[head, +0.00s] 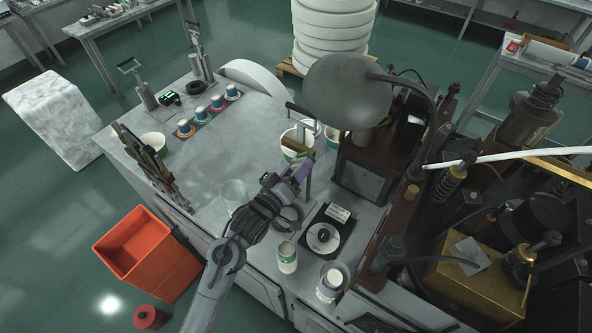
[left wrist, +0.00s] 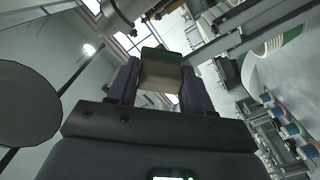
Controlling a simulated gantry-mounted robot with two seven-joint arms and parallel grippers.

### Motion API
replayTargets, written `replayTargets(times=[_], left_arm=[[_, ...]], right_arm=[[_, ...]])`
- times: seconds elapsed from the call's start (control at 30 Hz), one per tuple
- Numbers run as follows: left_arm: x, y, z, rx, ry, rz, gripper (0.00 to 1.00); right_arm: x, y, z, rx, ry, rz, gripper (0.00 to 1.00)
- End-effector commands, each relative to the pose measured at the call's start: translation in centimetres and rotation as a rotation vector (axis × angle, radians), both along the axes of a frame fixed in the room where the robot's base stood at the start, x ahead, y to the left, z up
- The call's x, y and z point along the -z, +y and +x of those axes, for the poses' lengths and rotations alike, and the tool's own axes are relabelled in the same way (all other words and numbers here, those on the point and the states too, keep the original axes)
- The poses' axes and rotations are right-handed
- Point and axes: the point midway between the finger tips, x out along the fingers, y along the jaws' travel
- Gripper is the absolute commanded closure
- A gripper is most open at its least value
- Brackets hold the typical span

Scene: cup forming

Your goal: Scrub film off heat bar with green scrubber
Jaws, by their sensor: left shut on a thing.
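My left gripper (head: 299,162) reaches in from the lower left in the head view, over the right part of the grey bench. Its purple fingers are shut on the scrubber (left wrist: 162,70), a beige block with a dark green face between the fingertips in the left wrist view. In the head view the scrubber shows as a small brownish block (head: 294,146) in front of a pale tub. A grey metal bar (head: 303,112) on a frame stands just behind it. I cannot tell for sure that this is the heat bar, nor see any film or contact. My right gripper is not in view.
A lamp with a round grey shade (head: 347,92) hangs close to the right. A black square unit with a disc (head: 323,238) and cups (head: 287,257) stand near the front. The bench middle is clear.

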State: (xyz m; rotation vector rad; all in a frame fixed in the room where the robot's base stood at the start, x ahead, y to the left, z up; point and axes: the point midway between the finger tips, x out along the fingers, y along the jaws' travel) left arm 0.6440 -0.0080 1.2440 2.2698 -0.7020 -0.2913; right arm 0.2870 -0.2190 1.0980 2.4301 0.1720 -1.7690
Motion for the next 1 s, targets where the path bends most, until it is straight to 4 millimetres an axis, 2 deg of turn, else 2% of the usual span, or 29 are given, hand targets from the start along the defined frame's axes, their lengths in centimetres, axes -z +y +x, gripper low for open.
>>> replayTargets(times=[0.47, 1.0], left_arm=[[-0.1, -0.2, 0.6, 0.000, -0.001, 0.001, 0.74], [-0.1, 2.9, 2.5, 0.000, -0.001, 0.001, 0.74]], right_arm=[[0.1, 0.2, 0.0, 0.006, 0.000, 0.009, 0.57], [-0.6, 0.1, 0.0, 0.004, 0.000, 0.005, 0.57]])
